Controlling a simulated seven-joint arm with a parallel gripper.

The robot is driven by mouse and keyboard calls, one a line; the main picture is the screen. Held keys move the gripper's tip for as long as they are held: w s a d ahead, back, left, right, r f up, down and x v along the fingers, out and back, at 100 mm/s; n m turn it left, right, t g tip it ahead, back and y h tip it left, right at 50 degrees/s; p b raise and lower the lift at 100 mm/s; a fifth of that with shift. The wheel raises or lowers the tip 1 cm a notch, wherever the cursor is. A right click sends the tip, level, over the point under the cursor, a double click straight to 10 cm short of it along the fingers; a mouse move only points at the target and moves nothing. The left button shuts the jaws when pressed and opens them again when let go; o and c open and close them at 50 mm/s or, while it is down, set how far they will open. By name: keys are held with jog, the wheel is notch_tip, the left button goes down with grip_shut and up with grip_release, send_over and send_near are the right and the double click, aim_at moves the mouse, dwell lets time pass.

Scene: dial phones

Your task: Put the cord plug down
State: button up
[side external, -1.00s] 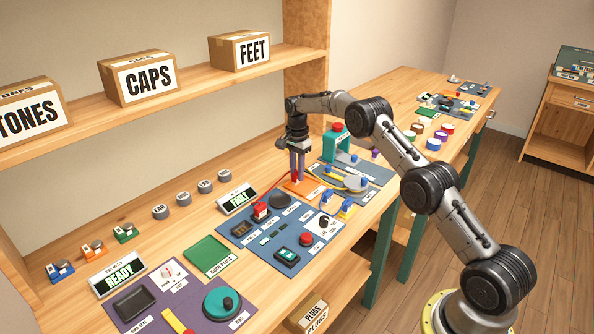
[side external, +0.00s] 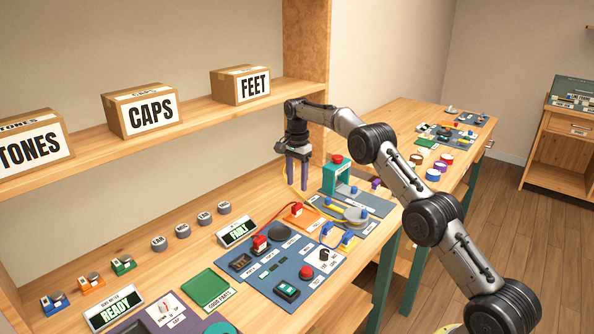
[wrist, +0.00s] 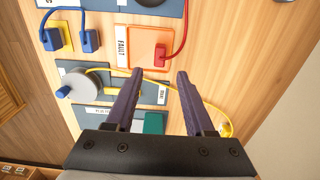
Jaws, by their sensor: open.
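A red cord plug (side external: 296,209) sits on the orange pad (side external: 313,220) in the side view. Its red cord runs left to a red plug (side external: 261,243) on the blue panel. In the wrist view the red plug (wrist: 160,56) is on the orange pad (wrist: 140,42), beside a FAULT label, with its cord curving up to the right. My gripper (side external: 297,187) is open, fingers pointing down, above the pad and apart from the plug. In the wrist view my gripper (wrist: 158,76) has a clear gap between its two dark purple fingers.
A yellow cord (wrist: 187,88) from a grey reel (wrist: 80,84) passes under my fingers. A teal stand (side external: 336,178) with a red top is to the right of my gripper. The blue panel (side external: 270,276) is in front. Bare wood lies left of the pad.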

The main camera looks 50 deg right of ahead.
jog(key=shift+r, duration=2.05)
jog(key=s+a+r+n+t, duration=0.1)
jog(key=s+a+r+n, duration=0.3)
jog(key=s+a+r, duration=0.4)
jog(key=s+a+r+n+t, duration=0.2)
jog(key=s+a+r+n, duration=0.3)
jog(key=s+r, duration=0.4)
jog(key=s+a+f+n+t, duration=0.1)
jog(key=s+a+f+n, duration=0.1)
jog(key=s, duration=0.6)
jog(key=s+a+f+n, duration=0.3)
jog(key=s+n, duration=0.1)
jog(key=s, duration=0.5)
jog(key=s+a+f+n+t, duration=0.1)
jog(key=s+a+f+n, duration=0.1)
jog(key=s, duration=0.6)
jog(key=shift+s+a+f+n+t, duration=0.25)
jog(key=shift+s+f+n+t, duration=0.1)
jog(key=shift+n, duration=0.15)
